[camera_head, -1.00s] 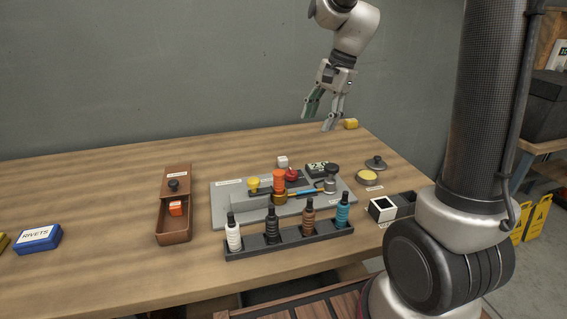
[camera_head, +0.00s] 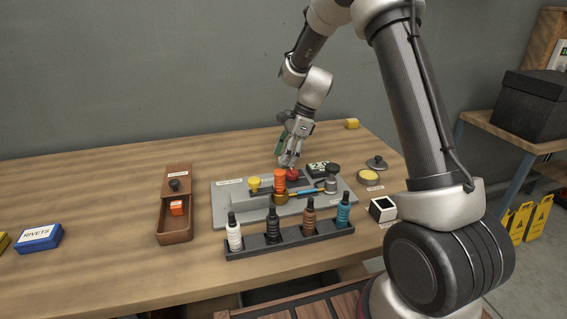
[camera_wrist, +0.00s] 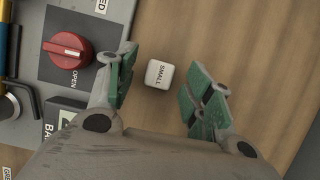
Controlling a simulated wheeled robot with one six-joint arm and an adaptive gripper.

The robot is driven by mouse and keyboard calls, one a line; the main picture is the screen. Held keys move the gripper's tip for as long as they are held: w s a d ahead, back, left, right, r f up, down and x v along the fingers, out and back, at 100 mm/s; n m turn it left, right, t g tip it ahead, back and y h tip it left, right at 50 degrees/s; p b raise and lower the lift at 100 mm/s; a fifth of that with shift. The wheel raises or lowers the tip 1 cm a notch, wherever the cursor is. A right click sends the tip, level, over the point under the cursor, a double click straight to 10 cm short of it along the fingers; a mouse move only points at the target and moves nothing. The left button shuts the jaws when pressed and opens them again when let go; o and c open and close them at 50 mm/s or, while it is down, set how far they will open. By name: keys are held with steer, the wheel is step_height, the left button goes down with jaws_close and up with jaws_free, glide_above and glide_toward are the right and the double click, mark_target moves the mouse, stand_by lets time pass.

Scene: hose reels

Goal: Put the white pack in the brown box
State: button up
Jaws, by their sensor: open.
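The white pack (camera_wrist: 159,74) is a small white cube marked SMALL. In the wrist view it lies on the wooden table between my open fingers, beside the grey board's edge. In the head view my gripper (camera_head: 289,163) hides it behind the board. My gripper, also in the wrist view (camera_wrist: 163,90), is open, above the pack and not touching it. The brown box (camera_head: 175,225) stands left of the board, with its lid slid back and a dark knob on the lid. A small orange pack (camera_head: 177,208) lies inside it.
The grey board (camera_head: 232,200) carries a red knob (camera_wrist: 67,51), a yellow button and other fittings close to my gripper. A rack (camera_head: 272,244) with several bottles stands in front of it. A blue RIVETS box (camera_head: 38,239) lies far left.

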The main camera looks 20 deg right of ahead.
steer(key=shift+a+f, duration=0.15)
steer(key=shift+f, duration=0.2)
steer(key=c, duration=1)
